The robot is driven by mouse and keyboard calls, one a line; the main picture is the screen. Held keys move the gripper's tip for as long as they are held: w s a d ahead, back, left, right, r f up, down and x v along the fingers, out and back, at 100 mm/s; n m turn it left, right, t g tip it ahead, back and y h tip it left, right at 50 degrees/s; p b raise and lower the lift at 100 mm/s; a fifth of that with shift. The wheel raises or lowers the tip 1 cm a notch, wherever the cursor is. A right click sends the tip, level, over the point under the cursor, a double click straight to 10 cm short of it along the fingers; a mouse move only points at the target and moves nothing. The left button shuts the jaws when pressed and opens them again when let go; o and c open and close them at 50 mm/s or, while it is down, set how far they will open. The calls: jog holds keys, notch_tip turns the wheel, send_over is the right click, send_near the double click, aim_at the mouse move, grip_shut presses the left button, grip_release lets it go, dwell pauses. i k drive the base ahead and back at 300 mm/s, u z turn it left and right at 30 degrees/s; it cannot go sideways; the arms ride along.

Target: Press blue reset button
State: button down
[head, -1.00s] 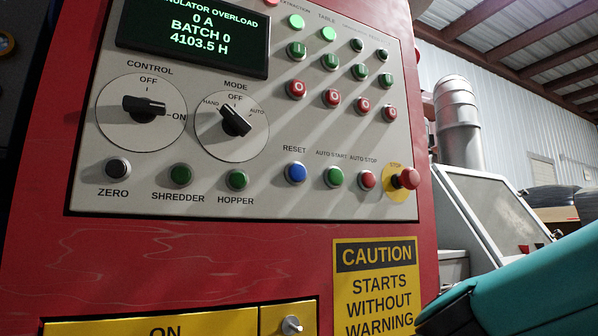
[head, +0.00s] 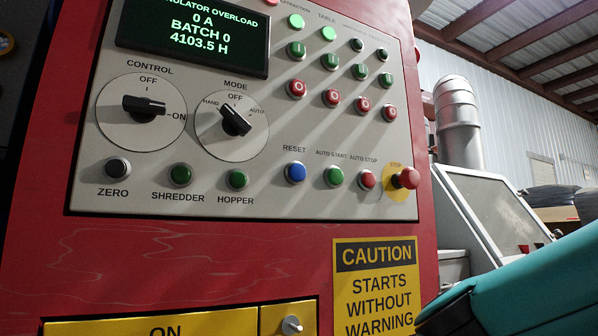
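The blue reset button (head: 295,173) sits on the grey control panel (head: 265,205), under the label RESET. Nothing covers it. The green auto start button (head: 333,176) and the red auto stop button (head: 367,180) are to its right. The display (head: 193,32) reads "...ULATOR OVERLOAD, 0 A, BATCH 0, 4103.5 H". My gripper is not in view; a teal and black part of my arm shows at the lower right, apart from the panel.
A red emergency stop (head: 406,178) on a yellow disc sticks out at the panel's right edge. Control (head: 144,106) and mode (head: 236,121) knobs are at left. A yellow caution sign (head: 375,285) is below. The space before the panel looks clear.

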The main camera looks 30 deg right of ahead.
aim_at(297, 172)
jog(key=k, duration=1.65)
jog(key=z, duration=1.55)
jog(key=i, duration=1.25)
jog(key=u, duration=2.15)
